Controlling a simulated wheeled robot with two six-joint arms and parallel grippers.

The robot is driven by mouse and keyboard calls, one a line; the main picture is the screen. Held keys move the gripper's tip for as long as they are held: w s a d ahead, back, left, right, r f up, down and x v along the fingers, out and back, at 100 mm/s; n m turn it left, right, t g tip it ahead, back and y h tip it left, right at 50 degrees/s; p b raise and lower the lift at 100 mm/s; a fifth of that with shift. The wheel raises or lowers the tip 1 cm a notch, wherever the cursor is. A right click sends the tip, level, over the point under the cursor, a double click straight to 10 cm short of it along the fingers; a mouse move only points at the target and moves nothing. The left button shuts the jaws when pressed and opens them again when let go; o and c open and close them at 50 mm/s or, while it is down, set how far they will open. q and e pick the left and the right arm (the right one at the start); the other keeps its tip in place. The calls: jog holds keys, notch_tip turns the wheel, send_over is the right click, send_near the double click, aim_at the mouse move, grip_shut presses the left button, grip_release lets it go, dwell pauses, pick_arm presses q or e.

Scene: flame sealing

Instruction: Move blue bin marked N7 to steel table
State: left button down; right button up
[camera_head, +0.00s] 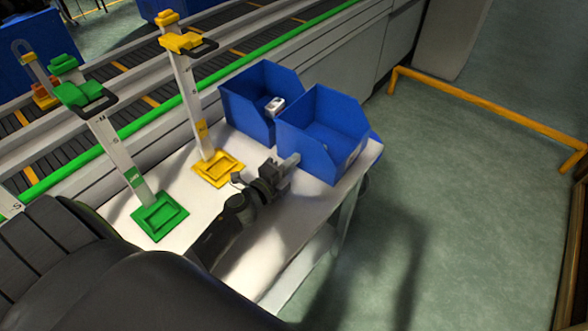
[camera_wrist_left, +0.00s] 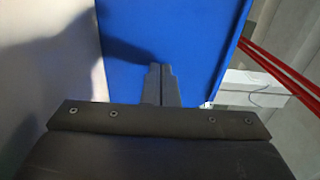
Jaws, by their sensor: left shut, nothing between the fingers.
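Two blue open-topped bins stand side by side on a pale table (camera_head: 283,222) in the head view. The left bin (camera_head: 241,110) has a small white item at its inner edge. The right bin (camera_head: 303,155) looks empty, with a small pale label on its front that I cannot read, so I cannot tell which is N7. My left gripper (camera_head: 291,161) is shut and empty, close to the left side of the right bin. In the left wrist view the shut fingers (camera_wrist_left: 161,78) point at a blue bin wall (camera_wrist_left: 190,35); contact cannot be told. My right gripper is not in view.
A green stand (camera_head: 160,216) and a yellow stand (camera_head: 218,168) stand on the table left of the bins. A conveyor with a green rail (camera_head: 150,119) runs behind. A yellow floor barrier (camera_head: 480,104) is at the right, with open green floor (camera_head: 440,210) before it.

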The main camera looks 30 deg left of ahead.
aim_at(321, 137)
pick_arm(q)
jog(key=shift+f, duration=0.55)
jog(key=shift+w, duration=0.55)
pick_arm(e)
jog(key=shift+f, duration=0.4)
pick_arm(q)
jog(key=shift+r, duration=0.1)
